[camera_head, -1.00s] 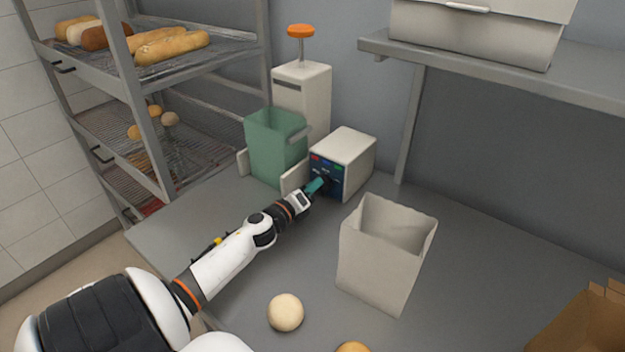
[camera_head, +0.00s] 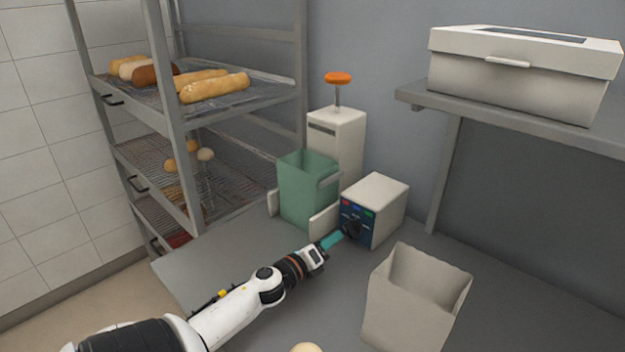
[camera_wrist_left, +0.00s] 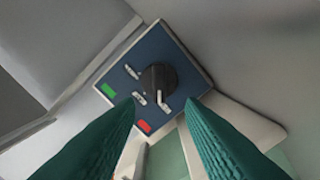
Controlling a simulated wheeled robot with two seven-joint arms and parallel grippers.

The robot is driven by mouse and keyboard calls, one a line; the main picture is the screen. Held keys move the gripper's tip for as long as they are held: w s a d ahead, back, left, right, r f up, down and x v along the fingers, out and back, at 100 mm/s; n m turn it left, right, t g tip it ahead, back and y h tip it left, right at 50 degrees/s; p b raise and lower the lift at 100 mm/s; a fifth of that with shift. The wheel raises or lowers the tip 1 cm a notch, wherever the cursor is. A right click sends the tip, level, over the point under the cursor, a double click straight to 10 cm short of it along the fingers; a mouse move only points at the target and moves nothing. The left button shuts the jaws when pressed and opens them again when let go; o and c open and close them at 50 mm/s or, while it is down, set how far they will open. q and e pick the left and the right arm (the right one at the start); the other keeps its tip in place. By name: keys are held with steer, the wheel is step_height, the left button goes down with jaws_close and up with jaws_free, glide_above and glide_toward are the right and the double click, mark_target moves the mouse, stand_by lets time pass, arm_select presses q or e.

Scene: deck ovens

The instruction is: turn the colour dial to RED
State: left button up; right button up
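The colour dial is a black knob (camera_wrist_left: 158,78) on the dark blue front panel of a pale box (camera_head: 381,196). In the left wrist view, a pale mark on the knob points down the picture, roughly toward the red patch (camera_wrist_left: 144,126); I cannot tell its exact setting. A green patch (camera_wrist_left: 109,90) is at the panel's left corner. My left gripper (camera_head: 336,239) points at the panel. Its teal fingers (camera_wrist_left: 161,101) are apart, with the knob showing beyond the gap and nothing held. My right gripper is out of view.
A green translucent bin (camera_head: 307,190) stands left of the box, before a pale dispenser (camera_head: 336,143) with an orange knob. An open pale container (camera_head: 417,300) stands on the counter at front right. A bread rack (camera_head: 180,130) stands at left.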

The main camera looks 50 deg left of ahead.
arm_select(q)
steer(key=s, duration=0.4)
steer(key=s+b, duration=0.1)
steer(key=s, duration=0.2)
steer(key=shift+d, duration=0.4)
steer(key=shift+o, duration=0.3)
